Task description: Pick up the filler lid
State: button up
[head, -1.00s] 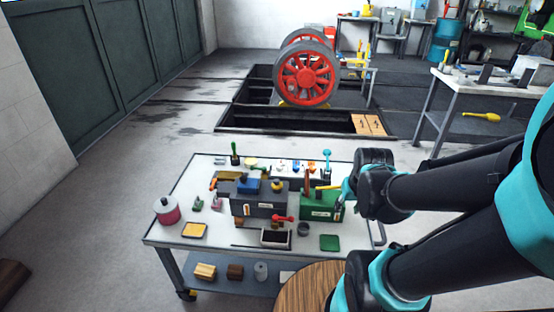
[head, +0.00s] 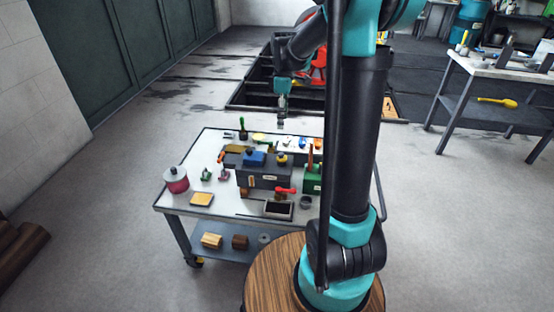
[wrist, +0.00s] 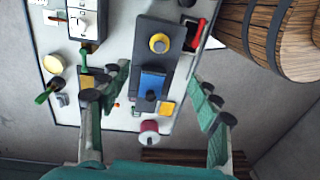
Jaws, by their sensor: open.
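A dark grey box (head: 262,176) stands on the white-topped cart. On it sits a blue lid (head: 254,158) with a dark knob, which looks like the filler lid, and a yellow round cap (head: 282,159) to its right. In the wrist view the blue lid (wrist: 153,84) lies between the spread fingers, with the yellow cap (wrist: 159,43) above it in the picture. My gripper (head: 282,122) is open, empty and points down above the back of the cart, apart from the box. The wrist view also shows its open fingers (wrist: 164,80).
The cart top (head: 228,207) holds a red pot (head: 176,180), a yellow pad (head: 201,199), a red-handled lever (head: 285,190), a black tray (head: 278,209) and a green box (head: 312,180) partly hidden by my arm. A round wooden top (head: 270,285) stands in front.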

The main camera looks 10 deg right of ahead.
jog(key=f, duration=1)
jog(key=s+f, duration=0.1)
jog(key=f, duration=0.4)
jog(key=shift+s+a+f, duration=0.1)
jog(key=shift+f, duration=0.1)
jog(key=c, duration=1.2)
notch_tip(320, 180, up, 19)
jog(key=t+y, duration=0.1)
send_over(282, 157)
jog(key=f, duration=1.1)
jog(key=shift+s+d+f, duration=0.1)
jog(key=shift+d+f, duration=0.1)
jog(key=shift+f, duration=3.35)
